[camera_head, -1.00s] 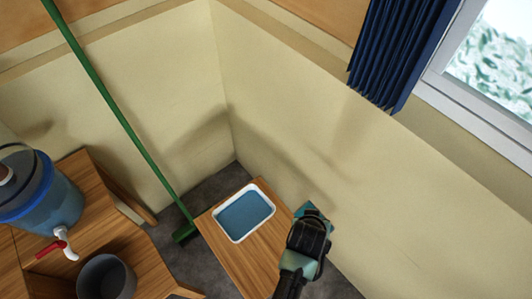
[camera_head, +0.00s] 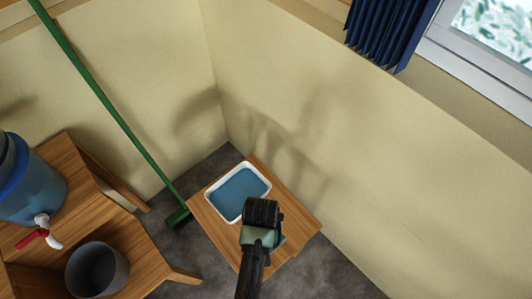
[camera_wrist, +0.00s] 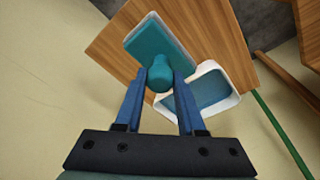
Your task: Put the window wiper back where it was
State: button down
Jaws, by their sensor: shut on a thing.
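The window wiper (camera_wrist: 158,42) is teal, with a flat rectangular head and a short rounded handle, in the wrist view. My gripper (camera_wrist: 160,80) is shut on its handle, with a blue finger on either side. In the head view my gripper (camera_head: 262,212) is over the small wooden table (camera_head: 292,208), just right of and below the white tray with blue inside (camera_head: 210,206). My arm hides most of the wiper there. I cannot tell whether the wiper touches the tabletop.
A green broom (camera_head: 110,108) leans in the corner left of the table. A wooden stand (camera_head: 125,240) at the left holds a blue water dispenser (camera_head: 30,190) and a grey bucket (camera_head: 97,268). A wall (camera_head: 370,180) rises behind the table on the right.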

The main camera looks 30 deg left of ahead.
notch_tip(320, 180, down, 7)
jog(key=shift+w+r+b, duration=0.1)
jog(key=shift+r+b, duration=0.1)
jog(key=shift+b, duration=0.3)
jog(key=c, duration=0.5)
grip_release()
jog(key=shift+f, duration=0.1)
